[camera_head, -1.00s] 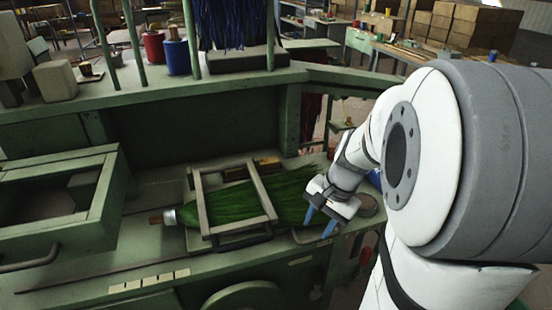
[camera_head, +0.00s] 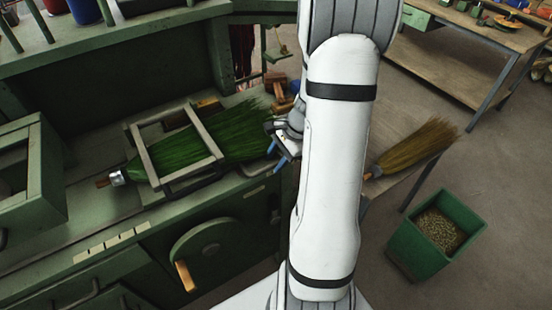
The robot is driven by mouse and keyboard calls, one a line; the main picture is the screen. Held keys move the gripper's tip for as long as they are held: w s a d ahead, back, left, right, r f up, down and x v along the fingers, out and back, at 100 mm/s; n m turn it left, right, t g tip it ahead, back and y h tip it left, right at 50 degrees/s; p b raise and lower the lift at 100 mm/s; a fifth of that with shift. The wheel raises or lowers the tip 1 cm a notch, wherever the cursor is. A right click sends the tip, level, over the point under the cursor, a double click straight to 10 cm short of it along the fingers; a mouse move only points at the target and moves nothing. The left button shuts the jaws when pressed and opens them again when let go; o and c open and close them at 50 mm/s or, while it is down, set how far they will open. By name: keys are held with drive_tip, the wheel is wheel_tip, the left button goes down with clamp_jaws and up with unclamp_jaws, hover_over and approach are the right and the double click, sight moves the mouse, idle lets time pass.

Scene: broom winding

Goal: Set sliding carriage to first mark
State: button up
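A green boxy carriage-like part (camera_head: 48,180) stands at the left of the green bench and is cut off by the picture edge. A grey rectangular frame (camera_head: 207,134) lies around a green-bristled broom head (camera_head: 165,157) on the bench. I cannot tell for sure which of the two is the sliding carriage. Several pale mark plates (camera_head: 112,240) run along the bench's front edge. My gripper (camera_head: 276,157) has two blue fingers spread apart with nothing seen between them. It is at the right tips of the bristles, to the right of the frame and apart from it.
A handwheel with a wooden knob (camera_head: 187,276) sticks out of the bench front. My white arm hides the middle right. A workbench (camera_head: 447,60) is behind, with open floor between.

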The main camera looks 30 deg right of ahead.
drive_tip(key=shift+f, duration=0.15)
drive_tip(key=shift+c, duration=0.4)
clamp_jaws()
